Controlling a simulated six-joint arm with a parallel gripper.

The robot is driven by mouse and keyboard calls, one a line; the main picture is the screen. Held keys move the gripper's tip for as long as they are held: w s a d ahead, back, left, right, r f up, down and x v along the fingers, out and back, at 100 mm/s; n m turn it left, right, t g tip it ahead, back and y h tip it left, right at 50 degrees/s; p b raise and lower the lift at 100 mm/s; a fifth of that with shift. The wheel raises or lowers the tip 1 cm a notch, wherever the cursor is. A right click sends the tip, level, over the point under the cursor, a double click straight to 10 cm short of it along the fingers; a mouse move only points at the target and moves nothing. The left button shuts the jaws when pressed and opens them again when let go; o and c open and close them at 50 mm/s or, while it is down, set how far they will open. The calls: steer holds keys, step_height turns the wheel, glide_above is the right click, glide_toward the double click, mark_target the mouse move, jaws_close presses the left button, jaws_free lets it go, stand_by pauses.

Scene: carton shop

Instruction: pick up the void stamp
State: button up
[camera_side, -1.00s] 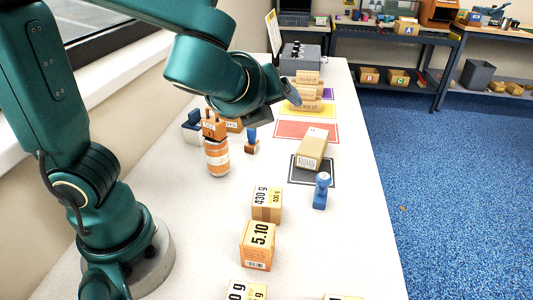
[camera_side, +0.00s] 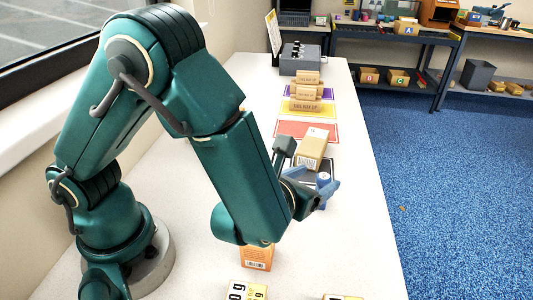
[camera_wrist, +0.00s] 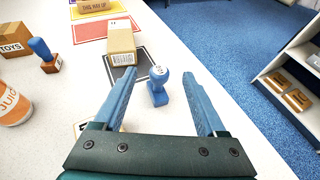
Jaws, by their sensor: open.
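An all-blue stamp (camera_wrist: 158,88) stands upright on the white table, with a pale label on its round top that I cannot read. In the side view this stamp (camera_side: 323,179) is partly hidden by my gripper (camera_side: 318,190). In the wrist view my gripper (camera_wrist: 157,78) is open and empty, and the stamp shows between its two blue fingers. I cannot tell how far down the fingers reach beside it. I cannot read which one is marked void.
A tan carton (camera_wrist: 120,42) lies on the edge of a black mat (camera_wrist: 146,58) just beyond the blue stamp. A red mat (camera_side: 307,130) lies farther back. An orange-labelled jar (camera_wrist: 12,104) and a TOYS box (camera_wrist: 12,40) stand left. The table's right edge is close.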

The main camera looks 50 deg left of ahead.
mark_target(321, 180)
steer(key=shift+w+f, duration=0.1)
steer(key=shift+f, duration=0.65)
steer(key=shift+x, duration=2.5)
jaws_close()
